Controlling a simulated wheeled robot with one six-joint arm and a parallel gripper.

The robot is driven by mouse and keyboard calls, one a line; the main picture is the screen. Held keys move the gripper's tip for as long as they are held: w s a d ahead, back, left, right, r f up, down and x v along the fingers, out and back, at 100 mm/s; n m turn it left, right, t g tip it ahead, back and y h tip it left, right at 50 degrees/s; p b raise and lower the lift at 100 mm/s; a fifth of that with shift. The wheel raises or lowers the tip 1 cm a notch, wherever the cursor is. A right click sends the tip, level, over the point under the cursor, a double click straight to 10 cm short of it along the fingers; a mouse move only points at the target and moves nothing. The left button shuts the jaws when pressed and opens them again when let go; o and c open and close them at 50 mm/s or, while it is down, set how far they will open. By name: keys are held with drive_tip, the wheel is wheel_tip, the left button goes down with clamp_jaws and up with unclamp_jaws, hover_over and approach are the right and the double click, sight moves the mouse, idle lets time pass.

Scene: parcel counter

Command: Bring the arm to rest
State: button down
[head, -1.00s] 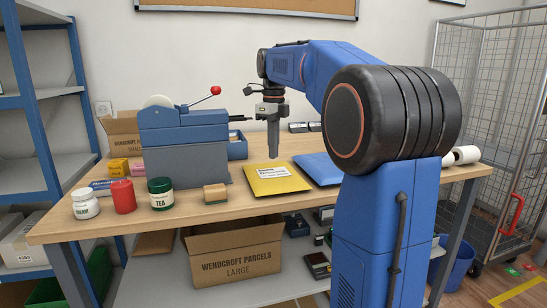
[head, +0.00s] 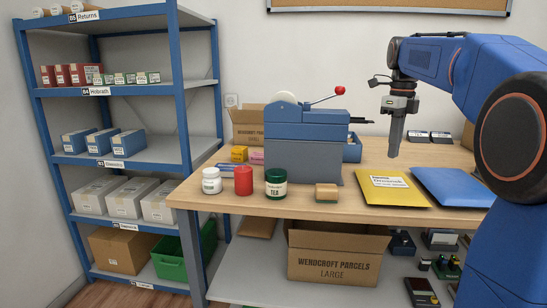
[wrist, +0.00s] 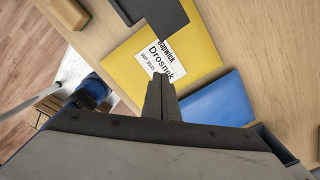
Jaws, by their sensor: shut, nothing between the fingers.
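My gripper (head: 395,152) is shut and empty, pointing down above the counter in the head view. My blue arm reaches in from the right. Below the gripper a yellow envelope (head: 390,190) with a white label lies on the wooden counter (head: 225,197). In the wrist view the shut fingers (wrist: 160,82) are seen over the yellow envelope (wrist: 200,55), overlapping its label. A blue envelope (head: 450,188) lies to the right of the yellow one, apart from the fingers.
A blue-grey tape machine (head: 303,150) with a red-knobbed lever stands left of my gripper. A white jar (head: 211,183), a red cylinder (head: 243,183), a green tea jar (head: 276,185) and a small brown block (head: 326,193) stand near the front edge. A blue shelf rack (head: 187,130) stands at left.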

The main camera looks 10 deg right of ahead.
drive_tip(key=s+a+f+n, duration=0.1)
drive_tip(key=s+n, duration=0.1)
drive_tip(key=s+a+f+n, duration=0.1)
drive_tip(key=s+a+n, duration=0.1)
drive_tip(key=s+a+n+t, duration=0.1)
drive_tip(key=s+a+n, duration=0.1)
drive_tip(key=s, duration=0.1)
drive_tip(key=shift+a+f+n, duration=0.15)
drive_tip(key=shift+f+n, duration=0.15)
drive_tip(key=shift+f, duration=0.1)
drive_tip(key=s+a+f+n+t, duration=0.2)
drive_tip(key=s+a+f+n, duration=0.3)
drive_tip(key=s+f+n, duration=0.6)
drive_tip(key=s+a+f+n+t, duration=0.1)
drive_tip(key=s+a+f+n, duration=0.4)
drive_tip(key=s+f+n, duration=0.6)
drive_tip(key=shift+s+f+n+t, duration=0.4)
drive_tip(key=shift+s+n, duration=0.1)
drive_tip(key=shift+n, duration=0.1)
drive_tip(key=shift+a, duration=0.1)
